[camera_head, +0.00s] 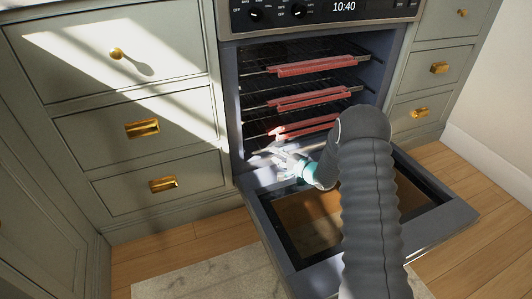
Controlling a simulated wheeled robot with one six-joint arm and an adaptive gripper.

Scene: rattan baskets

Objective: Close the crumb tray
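An oven (228,110) stands between the grey-green cabinets, its door (445,225) lowered flat toward the floor. Inside are three racks with red front edges: a top one (312,66), a middle one (310,99) and a low one (322,124). I cannot make out a separate crumb tray; the oven's lower part is partly hidden by my arm. My gripper (279,153) is at the lower left of the oven opening, just below the low rack and above the door's inner edge. It is small and brightly lit, so its fingers and any contact are unclear.
Drawers with brass pulls flank the oven on the left (130,102) and right (434,70). A control panel with knobs and a clock (344,7) is above the opening. A pale rug (205,280) lies on the wooden floor (175,240) at front left.

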